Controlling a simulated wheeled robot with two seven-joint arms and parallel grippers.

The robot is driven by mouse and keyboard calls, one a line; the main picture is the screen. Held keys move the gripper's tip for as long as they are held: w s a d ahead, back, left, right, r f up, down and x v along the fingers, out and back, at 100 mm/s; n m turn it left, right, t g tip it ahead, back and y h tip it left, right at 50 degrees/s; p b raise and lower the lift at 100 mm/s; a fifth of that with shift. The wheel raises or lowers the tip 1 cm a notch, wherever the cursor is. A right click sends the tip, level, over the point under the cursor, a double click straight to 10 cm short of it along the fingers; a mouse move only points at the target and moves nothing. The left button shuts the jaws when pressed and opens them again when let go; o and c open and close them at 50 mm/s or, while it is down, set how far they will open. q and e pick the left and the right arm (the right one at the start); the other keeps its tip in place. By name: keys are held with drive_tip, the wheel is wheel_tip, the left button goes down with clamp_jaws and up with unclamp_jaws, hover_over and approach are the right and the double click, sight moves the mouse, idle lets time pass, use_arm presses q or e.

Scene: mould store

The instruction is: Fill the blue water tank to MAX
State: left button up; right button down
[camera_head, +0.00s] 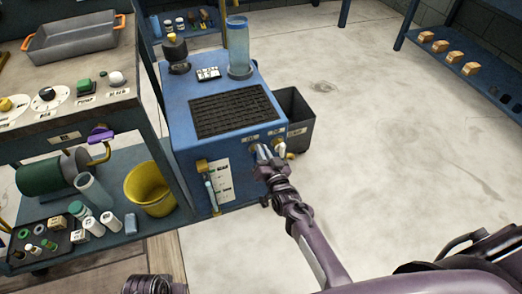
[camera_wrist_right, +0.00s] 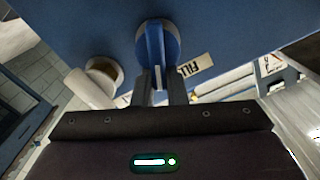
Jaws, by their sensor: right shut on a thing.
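The blue water tank (camera_head: 180,130) is a box-shaped unit with a black grille on top and a clear cylinder (camera_head: 238,48) at its back. A sight tube (camera_head: 211,194) and a white scale plate (camera_head: 223,180) are on its front; the level is too small to read. My right gripper (camera_head: 262,153) is at the front face near the upper right. In the right wrist view, my right gripper (camera_wrist_right: 159,88) is shut on a blue tap handle (camera_wrist_right: 155,42) beside a FILL label (camera_wrist_right: 195,65). A second, pale tap (camera_wrist_right: 103,70) is to its left. My left gripper does not show.
A dark grey bin (camera_head: 298,122) stands right of the tank. A yellow bucket (camera_head: 150,188) and a tray of bottles (camera_head: 60,240) are on the lower shelf at left. A bench with buttons (camera_head: 60,95) is above. The floor at right is clear.

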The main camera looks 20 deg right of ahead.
idle(0.3)
drive_tip(key=c, duration=1.5)
unclamp_jaws()
drive_tip(key=shift+o, duration=0.2)
